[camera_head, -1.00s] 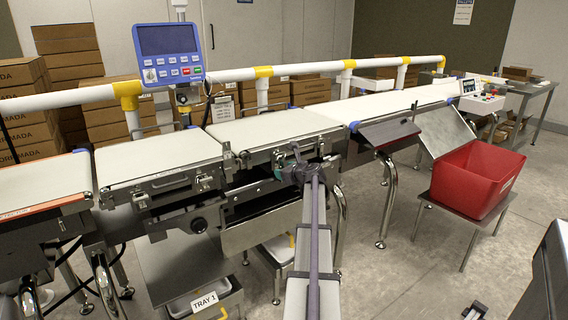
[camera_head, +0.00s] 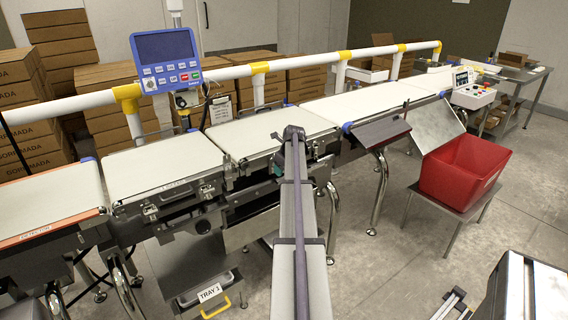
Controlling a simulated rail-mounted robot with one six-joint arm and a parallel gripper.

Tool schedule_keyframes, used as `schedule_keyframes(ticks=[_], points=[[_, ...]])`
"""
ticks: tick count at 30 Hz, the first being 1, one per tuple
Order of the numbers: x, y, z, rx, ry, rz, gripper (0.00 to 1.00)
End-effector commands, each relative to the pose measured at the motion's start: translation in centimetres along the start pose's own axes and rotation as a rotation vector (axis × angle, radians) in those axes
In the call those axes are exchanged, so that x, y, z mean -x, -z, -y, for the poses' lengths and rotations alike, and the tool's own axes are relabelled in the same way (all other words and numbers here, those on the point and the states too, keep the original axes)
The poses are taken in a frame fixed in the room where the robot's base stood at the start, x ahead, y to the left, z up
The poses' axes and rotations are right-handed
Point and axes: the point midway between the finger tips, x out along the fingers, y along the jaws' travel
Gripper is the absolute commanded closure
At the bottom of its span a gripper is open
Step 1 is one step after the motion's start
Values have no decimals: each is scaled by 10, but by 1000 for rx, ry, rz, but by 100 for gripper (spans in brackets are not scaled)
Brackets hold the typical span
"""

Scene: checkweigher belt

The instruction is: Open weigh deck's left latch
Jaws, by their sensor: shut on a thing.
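The weigh deck (camera_head: 262,128) is the white-topped belt section in the middle of the line, with a metal front side. Its left latch (camera_head: 243,166) is on that front side, near the left corner, small and partly in shadow. My gripper (camera_head: 277,169) is low against the deck's front, just right of this corner. My own grey arm, rising from the bottom of the picture, hides most of it. The jaws are shut, but their contact with the latch is too small and covered to see clearly. Whether the latch is open cannot be seen.
A similar belt section (camera_head: 160,163) with front latches stands to the left. A display (camera_head: 168,58) rises behind it. A dark angled plate (camera_head: 377,133) and a red bin (camera_head: 462,168) on a stand are to the right.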

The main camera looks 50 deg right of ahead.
Motion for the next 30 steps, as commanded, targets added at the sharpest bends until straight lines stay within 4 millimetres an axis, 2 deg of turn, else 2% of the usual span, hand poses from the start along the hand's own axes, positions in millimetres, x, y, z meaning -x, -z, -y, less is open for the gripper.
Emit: schedule_keyframes(ticks=[12,27,28,30], points=[[9,-7,2,1,-35,-173,68],[9,-8,2,1,-38,-190,68],[9,-8,2,1,-38,-189,41],[9,-8,2,1,-38,-190,35]])
